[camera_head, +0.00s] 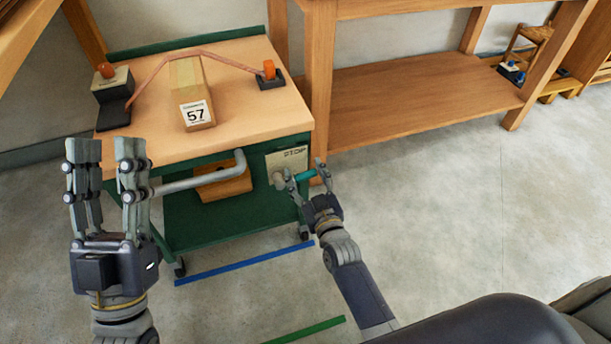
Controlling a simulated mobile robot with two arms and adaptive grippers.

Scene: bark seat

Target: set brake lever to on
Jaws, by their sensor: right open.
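The brake lever (305,174) has a teal grip and sits at the right front of the green cart, below a pale plate (288,156) with lettering that looks like STOP. My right gripper (306,172) is open, with its fingertips on either side of the teal grip. I cannot tell whether they touch it. My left gripper (108,152) is open, its fingers apart and pointing up, by the left end of the cart's grey push bar (200,182). The right finger of that gripper overlaps the bar's end, and contact is unclear.
The cart's wooden top (240,115) carries a cardboard box (191,95) marked 57 under a reddish strap. A wooden bench (420,98) stands behind to the right. Blue tape (245,263) and green tape (310,330) mark the floor. Open floor lies to the right.

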